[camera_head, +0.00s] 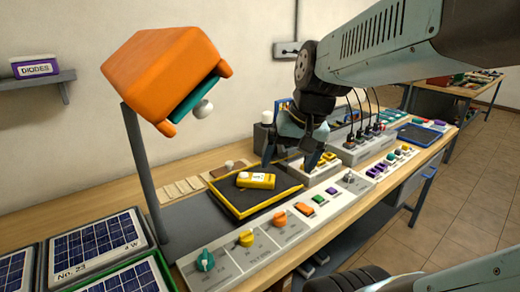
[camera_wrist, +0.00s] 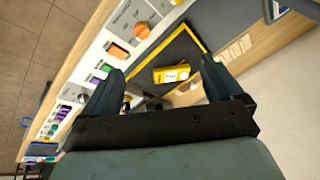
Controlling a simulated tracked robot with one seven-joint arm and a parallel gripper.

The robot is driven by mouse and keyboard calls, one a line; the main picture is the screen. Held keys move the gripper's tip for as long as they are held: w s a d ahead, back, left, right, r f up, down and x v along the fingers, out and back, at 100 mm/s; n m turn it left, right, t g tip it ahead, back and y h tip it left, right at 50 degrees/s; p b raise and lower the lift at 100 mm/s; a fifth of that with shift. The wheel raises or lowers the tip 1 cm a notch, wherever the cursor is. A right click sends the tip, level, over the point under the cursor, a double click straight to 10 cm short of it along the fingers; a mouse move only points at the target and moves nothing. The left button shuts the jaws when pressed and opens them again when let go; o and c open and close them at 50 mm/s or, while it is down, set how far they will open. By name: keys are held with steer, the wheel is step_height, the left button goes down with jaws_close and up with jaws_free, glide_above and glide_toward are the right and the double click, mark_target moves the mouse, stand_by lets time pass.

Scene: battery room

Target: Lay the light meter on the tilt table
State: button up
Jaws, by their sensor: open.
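The light meter (camera_head: 256,181), a yellow hand-held device with a pale face, lies flat on the tilt table. The tilt table (camera_head: 236,203) is a dark plate with a yellow rim, set in the bench; the meter is on its back part, inside the rim. In the wrist view the meter (camera_wrist: 171,74) shows between my fingertips in the picture, with the table's dark surface (camera_wrist: 172,50) around it. My gripper (camera_head: 290,158) is open and empty, above and right of the meter, apart from it. Its two fingers also show in the wrist view (camera_wrist: 160,72).
An orange lamp head (camera_head: 165,75) on a grey post stands left of the table. Solar panels (camera_head: 97,241) lie at the front left. A control strip (camera_head: 248,240) with coloured knobs runs along the front edge. Cabled terminal blocks (camera_head: 362,146) stand right of my gripper.

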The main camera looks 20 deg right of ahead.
steer(key=s+r+n+t+h, duration=0.1)
steer(key=s+r+n+t, duration=0.1)
steer(key=s+r+n, duration=0.1)
steer(key=shift+s, duration=0.1)
stand_by(2.1)
